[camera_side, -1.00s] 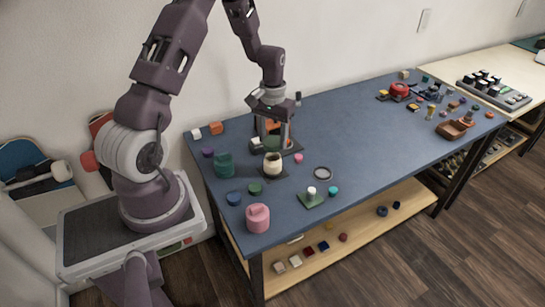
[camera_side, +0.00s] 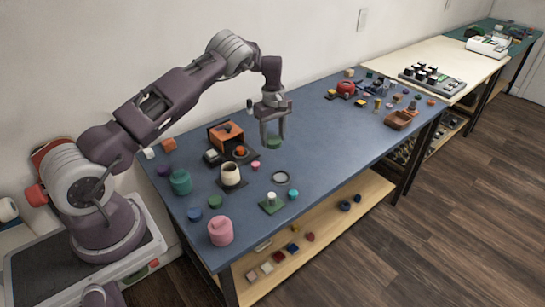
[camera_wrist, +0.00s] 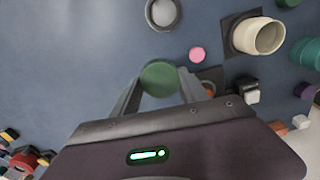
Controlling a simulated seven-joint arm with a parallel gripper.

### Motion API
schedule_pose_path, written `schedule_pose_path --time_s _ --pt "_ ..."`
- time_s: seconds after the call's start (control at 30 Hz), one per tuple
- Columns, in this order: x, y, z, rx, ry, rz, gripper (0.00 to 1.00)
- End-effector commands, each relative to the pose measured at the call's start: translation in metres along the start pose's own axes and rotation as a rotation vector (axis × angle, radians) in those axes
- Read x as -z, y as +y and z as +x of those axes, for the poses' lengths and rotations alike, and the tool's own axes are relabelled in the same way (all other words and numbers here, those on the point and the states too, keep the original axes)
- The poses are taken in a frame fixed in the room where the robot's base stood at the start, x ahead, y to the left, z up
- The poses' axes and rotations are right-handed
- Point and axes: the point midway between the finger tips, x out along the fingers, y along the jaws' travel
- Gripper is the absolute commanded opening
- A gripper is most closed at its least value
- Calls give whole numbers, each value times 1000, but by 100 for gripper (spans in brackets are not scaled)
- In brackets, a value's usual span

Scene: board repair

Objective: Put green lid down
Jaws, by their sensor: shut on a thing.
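The green lid (camera_side: 274,143) is a round dark-green disc held between the fingertips of my gripper (camera_side: 273,138), above the blue table. In the wrist view the green lid (camera_wrist: 159,78) sits between both fingers of my gripper (camera_wrist: 160,86). A cream jar (camera_side: 231,175), open at the top, stands on a dark square to the left of my gripper. It also shows at the upper right of the wrist view (camera_wrist: 262,36).
A grey ring (camera_side: 280,178), a pink piece (camera_side: 255,166) and a green plate with a white peg (camera_side: 272,203) are nearby. An orange box (camera_side: 225,136) stands behind the jar.

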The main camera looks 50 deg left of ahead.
Motion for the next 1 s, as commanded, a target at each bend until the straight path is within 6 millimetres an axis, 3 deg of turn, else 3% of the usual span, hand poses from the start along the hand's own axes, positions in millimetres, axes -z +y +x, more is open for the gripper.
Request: schedule_pose_path --time_s 0.1,0.4,0.7,0.73,0.83,1.0 --pt "0 -1 24 1 0 2 23" --pt "1 0 68 -1 2 2 23" --pt "1 0 70 -1 2 2 23" --pt "1 0 71 -1 2 2 54" --pt "1 0 70 -1 2 2 74" --pt "1 0 70 -2 2 2 74"
